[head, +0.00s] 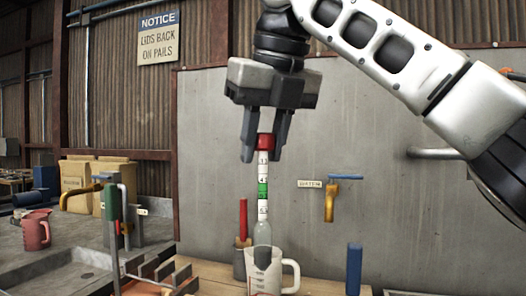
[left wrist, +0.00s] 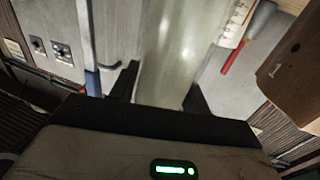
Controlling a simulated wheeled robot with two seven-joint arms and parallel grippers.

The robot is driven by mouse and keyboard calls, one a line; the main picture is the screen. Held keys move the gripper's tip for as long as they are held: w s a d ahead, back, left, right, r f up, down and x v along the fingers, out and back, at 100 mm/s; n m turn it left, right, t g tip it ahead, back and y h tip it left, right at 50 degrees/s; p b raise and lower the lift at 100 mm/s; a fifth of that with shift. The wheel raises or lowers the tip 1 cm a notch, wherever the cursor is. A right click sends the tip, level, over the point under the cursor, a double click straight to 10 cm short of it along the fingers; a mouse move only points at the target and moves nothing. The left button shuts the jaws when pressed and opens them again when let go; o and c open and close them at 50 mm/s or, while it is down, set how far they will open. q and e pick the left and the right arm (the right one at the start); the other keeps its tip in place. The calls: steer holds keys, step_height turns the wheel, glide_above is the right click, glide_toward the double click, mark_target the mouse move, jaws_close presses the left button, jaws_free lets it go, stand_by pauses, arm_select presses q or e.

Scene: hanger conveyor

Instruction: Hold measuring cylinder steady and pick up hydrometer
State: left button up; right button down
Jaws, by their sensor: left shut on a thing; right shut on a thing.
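The hydrometer (head: 263,188) hangs upright in the head view, with a red top, a white scale stem with a green band, and a grey bulb at the bottom. My right gripper (head: 262,156) points down and is shut on its red top. The bulb overlaps a white jug in the picture; I cannot tell whether it is in front of it. In the left wrist view my left gripper (left wrist: 160,80) is shut on the clear measuring cylinder (left wrist: 172,50), with a finger on each side. The cylinder and the left gripper are not visible in the head view.
The white jug (head: 289,272) stands on the wooden bench (head: 215,280), near a red-handled tool (head: 243,220) and a blue block (head: 354,268). A grey panel (head: 400,120) rises behind. A rack with a green handle (head: 111,215) and a pink jug (head: 33,231) are at left.

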arm_select(q)
steer(key=shift+f, duration=0.1)
steer(key=o, duration=1.5)
steer(key=shift+o, duration=0.2)
